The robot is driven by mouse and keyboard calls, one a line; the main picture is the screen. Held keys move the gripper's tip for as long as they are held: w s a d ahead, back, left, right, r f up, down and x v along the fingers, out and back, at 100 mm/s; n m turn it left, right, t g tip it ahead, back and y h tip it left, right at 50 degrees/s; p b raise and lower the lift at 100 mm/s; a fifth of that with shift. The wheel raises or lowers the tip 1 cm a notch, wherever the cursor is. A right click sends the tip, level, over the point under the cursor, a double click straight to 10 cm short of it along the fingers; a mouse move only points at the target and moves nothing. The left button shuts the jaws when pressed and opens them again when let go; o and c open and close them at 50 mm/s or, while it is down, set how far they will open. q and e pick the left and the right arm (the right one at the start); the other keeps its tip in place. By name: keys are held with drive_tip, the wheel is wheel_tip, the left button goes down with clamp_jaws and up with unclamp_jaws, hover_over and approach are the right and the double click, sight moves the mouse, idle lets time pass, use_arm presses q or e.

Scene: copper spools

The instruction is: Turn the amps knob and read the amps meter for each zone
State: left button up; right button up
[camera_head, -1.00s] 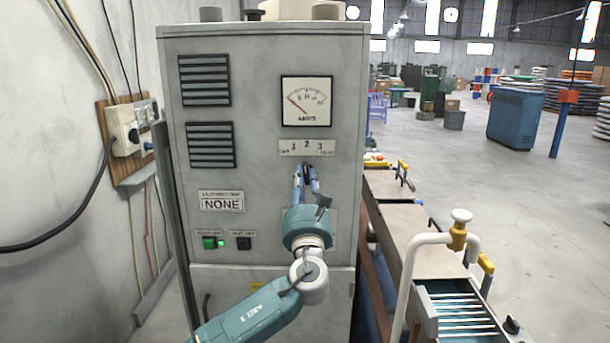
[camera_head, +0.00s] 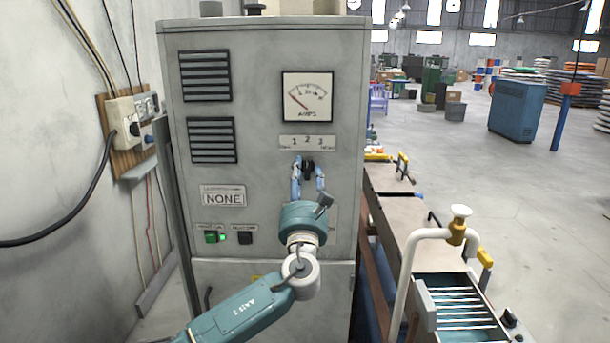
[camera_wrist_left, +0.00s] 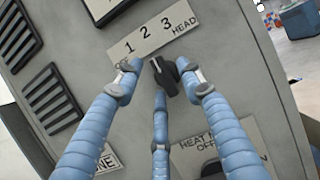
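The grey cabinet (camera_head: 265,60) fills the middle of the head view. Its white AMPS meter (camera_head: 307,97) has a red needle slanting to the upper left, near the low end of the scale. A label strip (camera_head: 307,142) marked 1, 2, 3 sits below it. The black knob (camera_head: 308,172) is under the strip. In the wrist view the knob (camera_wrist_left: 167,76) points up-left, roughly toward the 2. My left gripper (camera_head: 308,180) is at the knob, its blue fingers (camera_wrist_left: 160,84) spread open around it. The right gripper is not in view.
A conveyor-like bench (camera_head: 425,230) with a white pipe (camera_head: 410,270) stands close on the right. The wall (camera_head: 40,150) is close on the left.

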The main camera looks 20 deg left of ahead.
use_arm(q)
drive_tip(key=v, duration=1.2)
idle(0.3)
